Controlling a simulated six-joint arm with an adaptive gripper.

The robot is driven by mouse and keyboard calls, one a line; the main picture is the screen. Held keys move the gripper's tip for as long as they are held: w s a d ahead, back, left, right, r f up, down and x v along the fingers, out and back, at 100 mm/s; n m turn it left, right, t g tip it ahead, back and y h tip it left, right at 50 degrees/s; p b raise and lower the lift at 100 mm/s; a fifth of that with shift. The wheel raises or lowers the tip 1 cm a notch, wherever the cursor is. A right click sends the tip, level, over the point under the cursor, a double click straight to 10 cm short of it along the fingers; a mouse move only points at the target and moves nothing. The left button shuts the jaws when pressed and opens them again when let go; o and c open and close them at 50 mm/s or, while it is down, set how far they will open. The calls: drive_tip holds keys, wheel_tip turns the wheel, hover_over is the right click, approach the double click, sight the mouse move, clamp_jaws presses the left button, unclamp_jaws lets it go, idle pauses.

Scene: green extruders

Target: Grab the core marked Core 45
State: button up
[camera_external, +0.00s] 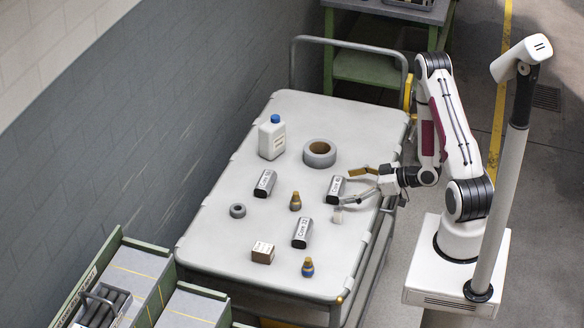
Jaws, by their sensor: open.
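Three dark cylindrical cores with white labels stand or lie on the pale cart top. One core (336,190) is right at my gripper; its label is too small to read surely, but may say Core 45. A second core (265,184) is to the left, with its number unclear. A third core (302,233) is nearer the front and seems to read Core 32. My gripper (350,185) is open and reaches in from the right. Its fingers are spread just right of the first core, one toward the back and one toward the front. I cannot tell whether they touch it.
The front left is clear.

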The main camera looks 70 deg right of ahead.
sight(341, 186)
drive_tip(key=shift+w, duration=0.1)
idle(0.3)
drive_tip(key=shift+r+x, duration=0.25)
drive_tip(key=shift+x, duration=2.4)
drive_tip(key=shift+r, duration=0.1)
drive_tip(key=c, duration=1.5)
